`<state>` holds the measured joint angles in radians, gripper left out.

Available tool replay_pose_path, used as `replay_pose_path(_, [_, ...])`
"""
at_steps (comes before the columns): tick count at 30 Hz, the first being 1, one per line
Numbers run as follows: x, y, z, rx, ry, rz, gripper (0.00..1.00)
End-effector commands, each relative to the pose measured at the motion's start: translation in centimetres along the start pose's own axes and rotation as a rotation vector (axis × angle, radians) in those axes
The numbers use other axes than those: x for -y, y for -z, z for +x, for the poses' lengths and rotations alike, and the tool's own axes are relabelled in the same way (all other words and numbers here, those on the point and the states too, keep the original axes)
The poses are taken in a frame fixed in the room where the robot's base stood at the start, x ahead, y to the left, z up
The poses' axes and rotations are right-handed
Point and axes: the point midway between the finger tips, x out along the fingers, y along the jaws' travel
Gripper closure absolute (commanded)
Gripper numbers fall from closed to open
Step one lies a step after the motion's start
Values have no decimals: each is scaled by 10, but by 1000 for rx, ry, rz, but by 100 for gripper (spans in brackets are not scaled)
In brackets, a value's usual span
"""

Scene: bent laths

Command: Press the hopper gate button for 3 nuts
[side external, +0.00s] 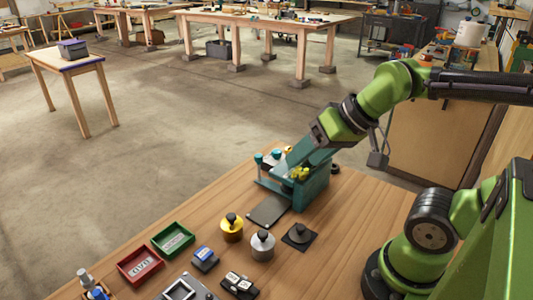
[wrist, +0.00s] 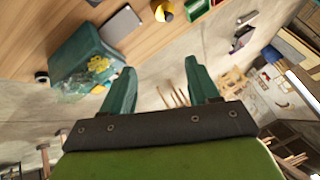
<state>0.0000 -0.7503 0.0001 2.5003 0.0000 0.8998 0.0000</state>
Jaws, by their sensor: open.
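The teal hopper (side external: 315,190) stands on the wooden bench below my arm, with yellow nuts (side external: 299,174) inside. In the wrist view the hopper (wrist: 78,42) is to the left of my fingers, with the yellow nuts (wrist: 99,64) showing in its open top. A dark grey plate (side external: 269,209) lies in front of it.
A red tray (side external: 140,266) and a green tray (side external: 173,240) lie at the front left. A yellow knobbed cylinder (side external: 232,229), a grey knobbed cylinder (side external: 263,246), a black knobbed base (side external: 300,236) and a blue box (side external: 205,258) stand nearby. The bench right of the hopper is mostly clear.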

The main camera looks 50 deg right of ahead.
Motion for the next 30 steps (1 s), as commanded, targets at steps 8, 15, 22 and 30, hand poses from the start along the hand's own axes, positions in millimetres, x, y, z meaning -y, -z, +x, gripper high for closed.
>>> replay_pose_path(8, [0,0,0,0,0,0,43])
replay_pose_path(15, [0,0,0,0,0,0,80])
replay_pose_path(22, [0,0,0,0,0,0,100])
replay_pose_path(30, [0,0,0,0,0,0,100])
